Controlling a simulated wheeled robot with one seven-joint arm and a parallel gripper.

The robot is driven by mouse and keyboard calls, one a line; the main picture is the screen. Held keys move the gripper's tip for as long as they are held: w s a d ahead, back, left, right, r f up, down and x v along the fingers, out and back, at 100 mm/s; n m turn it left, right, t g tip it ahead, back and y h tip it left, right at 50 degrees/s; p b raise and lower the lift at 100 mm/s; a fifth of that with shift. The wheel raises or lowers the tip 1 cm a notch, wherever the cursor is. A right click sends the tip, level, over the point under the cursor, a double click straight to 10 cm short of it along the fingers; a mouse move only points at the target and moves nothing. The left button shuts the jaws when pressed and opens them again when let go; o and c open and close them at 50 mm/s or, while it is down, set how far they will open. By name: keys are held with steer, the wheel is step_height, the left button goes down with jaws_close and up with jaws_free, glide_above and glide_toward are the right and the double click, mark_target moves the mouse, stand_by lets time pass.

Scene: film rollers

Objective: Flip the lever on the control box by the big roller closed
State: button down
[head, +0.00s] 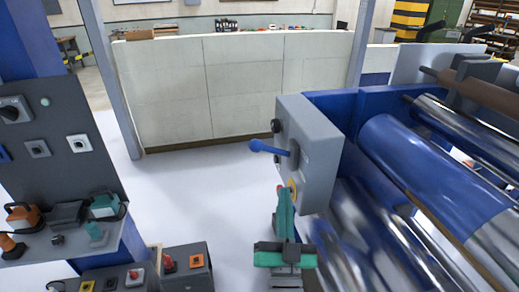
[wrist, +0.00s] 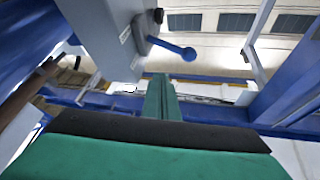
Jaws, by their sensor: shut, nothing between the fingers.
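The grey control box (head: 318,150) is fixed to the side of the machine by the big blue roller (head: 430,165). Its blue lever (head: 268,148) sticks out to the left and ends in a rounded knob. My gripper (head: 284,195) is shut and empty, its green fingers pointing up just below the lever and overlapping the box's lower left in the head view. In the wrist view the lever (wrist: 175,48) reaches right from the box (wrist: 105,35), beyond the fingertips (wrist: 160,82). I see a gap between fingertips and lever there.
Shiny metal rollers (head: 375,245) lie below and right of the box. A dark panel (head: 65,150) with switches stands at the left, above button boxes (head: 188,268). A pale low wall (head: 230,85) stands behind. White floor (head: 190,190) is clear left of the lever.

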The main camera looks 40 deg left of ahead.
steer(key=a+r+n+g+y, duration=0.1)
steer(key=a+r+n+y, duration=0.1)
steer(key=r, duration=0.4)
steer(key=shift+s+a+r+y, duration=0.35)
steer(key=shift+a+y, duration=0.45)
steer(key=shift+a, duration=0.4)
steer(key=shift+w+r, duration=0.1)
steer(key=shift+w, duration=0.05)
step_height(320, 180, up, 5)
glide_above(260, 147)
steer(key=s+d, duration=0.1)
steer(key=d, duration=0.1)
steer(key=shift+s+a+f, duration=0.1)
steer(key=shift+a+f, duration=0.1)
steer(key=shift+f, duration=0.45)
steer(key=shift+s+a+f, duration=0.1)
steer(key=shift+a+f, duration=0.05)
steer(key=shift+f, duration=0.5)
steer(key=shift+s+a+f, duration=0.1)
steer(key=shift+a+f, duration=0.1)
steer(key=shift+f, duration=0.55)
steer(key=shift+w, duration=0.15)
